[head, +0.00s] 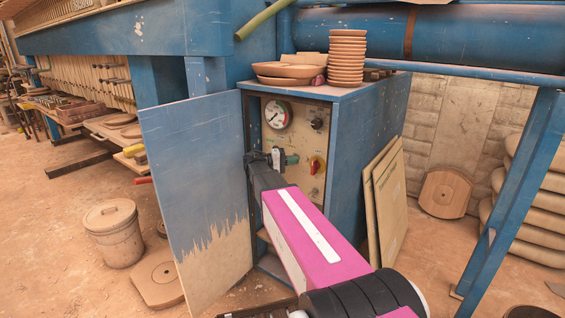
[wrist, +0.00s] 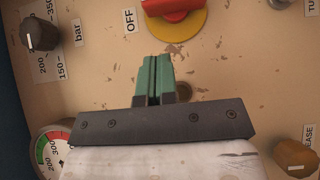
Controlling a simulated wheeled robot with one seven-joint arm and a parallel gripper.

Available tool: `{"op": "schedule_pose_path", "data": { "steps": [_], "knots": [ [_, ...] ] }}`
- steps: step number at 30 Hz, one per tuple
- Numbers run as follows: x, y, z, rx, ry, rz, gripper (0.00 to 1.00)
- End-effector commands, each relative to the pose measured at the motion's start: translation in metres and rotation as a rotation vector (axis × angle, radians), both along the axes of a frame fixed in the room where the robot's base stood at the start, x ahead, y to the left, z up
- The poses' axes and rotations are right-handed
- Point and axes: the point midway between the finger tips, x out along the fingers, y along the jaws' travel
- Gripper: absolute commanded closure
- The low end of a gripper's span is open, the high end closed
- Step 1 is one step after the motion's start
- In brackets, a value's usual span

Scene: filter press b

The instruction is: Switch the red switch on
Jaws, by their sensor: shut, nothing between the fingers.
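The red switch (wrist: 168,8) sits on a round yellow plate (wrist: 176,27) on the beige panel, with an "OFF" label to its left in the wrist view; its upper part is cut off by the frame edge. In the head view the red switch (head: 314,166) is on the panel inside the blue cabinet, just right of my gripper (head: 290,159). In the wrist view my gripper (wrist: 153,62) has its green fingers together and empty, their tips just short of the yellow plate. I cannot tell whether the fingertips touch the panel.
The cabinet's blue door (head: 196,190) stands open on the left. A pressure gauge (head: 277,114), a black knob (wrist: 41,33) and an orange-brown knob (wrist: 295,156) are on the panel around my gripper. Stacked pots (head: 347,58) stand on the cabinet top.

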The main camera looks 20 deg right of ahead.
Motion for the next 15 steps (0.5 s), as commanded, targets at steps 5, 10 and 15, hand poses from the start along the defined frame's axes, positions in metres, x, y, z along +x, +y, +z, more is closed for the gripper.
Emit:
{"op": "schedule_pose_path", "data": {
  "steps": [5, 10, 15],
  "knots": [
    [-0.018, -0.023, 0.000, 0.000, 0.000, -0.001, 1.00],
    [-0.030, -0.033, 0.000, 0.000, 0.001, 0.000, 1.00],
    [-0.033, -0.036, 0.000, 0.000, 0.000, 0.001, 1.00]
  ]
}}
